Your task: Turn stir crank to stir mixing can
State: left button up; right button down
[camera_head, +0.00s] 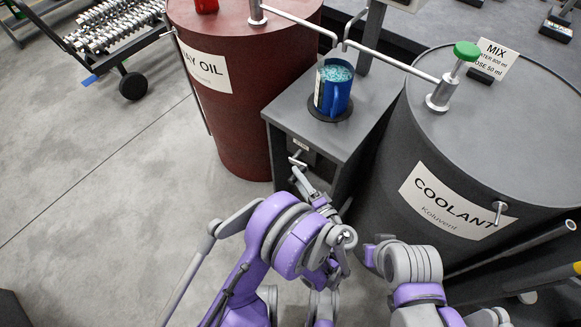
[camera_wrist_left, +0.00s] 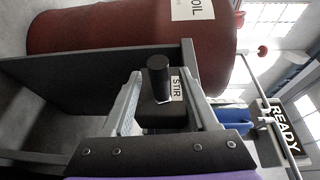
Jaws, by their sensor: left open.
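The mixing can (camera_head: 340,98), blue with pale speckled contents, stands upright on a dark round plate on top of a grey cabinet. It shows partly at the right in the left wrist view (camera_wrist_left: 234,123). The stir crank (camera_head: 298,161) is on the cabinet's front; its dark round knob (camera_wrist_left: 158,72) and a STIR label (camera_wrist_left: 176,87) show in the left wrist view. My left gripper (camera_head: 303,181) is open at the crank, with the knob between its spread fingers. I cannot tell whether either finger touches it. My right gripper is not in view.
A red oil barrel (camera_head: 240,120) stands left of the grey cabinet (camera_head: 294,115), and a dark coolant barrel (camera_head: 420,155) stands right. Spout pipes reach toward the can from both sides. A READY sign (camera_wrist_left: 279,135) shows in the wrist view.

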pick_arm(q)
jog(key=x, duration=0.5)
grip_shut()
